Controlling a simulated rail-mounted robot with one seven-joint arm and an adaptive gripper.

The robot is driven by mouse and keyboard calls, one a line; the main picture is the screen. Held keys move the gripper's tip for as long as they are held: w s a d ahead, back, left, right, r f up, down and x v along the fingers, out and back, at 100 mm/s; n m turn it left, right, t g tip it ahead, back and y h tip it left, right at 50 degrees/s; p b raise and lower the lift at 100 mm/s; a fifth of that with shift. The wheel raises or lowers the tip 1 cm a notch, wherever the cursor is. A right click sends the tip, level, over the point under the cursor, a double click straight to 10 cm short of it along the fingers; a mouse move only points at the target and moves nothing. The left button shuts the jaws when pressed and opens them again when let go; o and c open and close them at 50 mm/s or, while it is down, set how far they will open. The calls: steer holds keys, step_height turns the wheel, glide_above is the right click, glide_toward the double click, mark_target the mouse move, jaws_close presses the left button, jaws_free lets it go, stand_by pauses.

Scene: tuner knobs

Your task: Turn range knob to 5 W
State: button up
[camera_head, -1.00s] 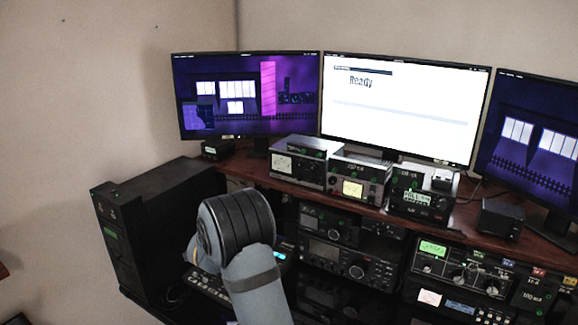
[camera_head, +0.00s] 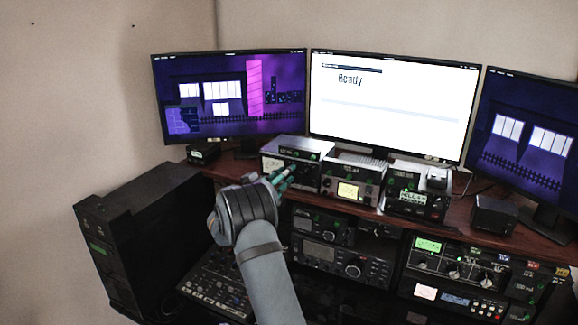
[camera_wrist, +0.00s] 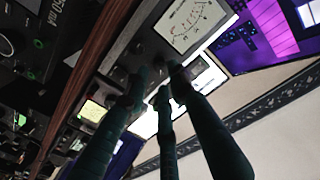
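The leftmost grey meter unit (camera_head: 313,146) stands on the wooden desk, with a white dial at its left. In the wrist view its white dial with a needle (camera_wrist: 190,22) shows large at the top. My gripper (camera_head: 286,176) is raised in front of this unit's face in the head view. In the wrist view its dark green fingers (camera_wrist: 157,85) reach toward the panel below the dial, their tips a little apart. A range knob and its markings cannot be made out; the fingertips cover part of the panel. I see nothing clearly held.
A unit with a yellow dial (camera_head: 349,189) and a black unit (camera_head: 414,196) stand to the right. The desk edge (camera_head: 455,228) runs below them, with stacked radios (camera_head: 335,258) underneath. Monitors (camera_head: 392,110) stand behind. A black computer case (camera_head: 130,235) is at the left.

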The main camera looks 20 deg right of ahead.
steer(key=shift+p+x, duration=0.4)
steer(key=shift+x, duration=0.95)
steer(key=shift+w+a, duration=0.1)
steer(key=shift+w, duration=0.05)
steer(key=shift+c, duration=0.8)
steer(key=c, duration=0.4)
jaws_close()
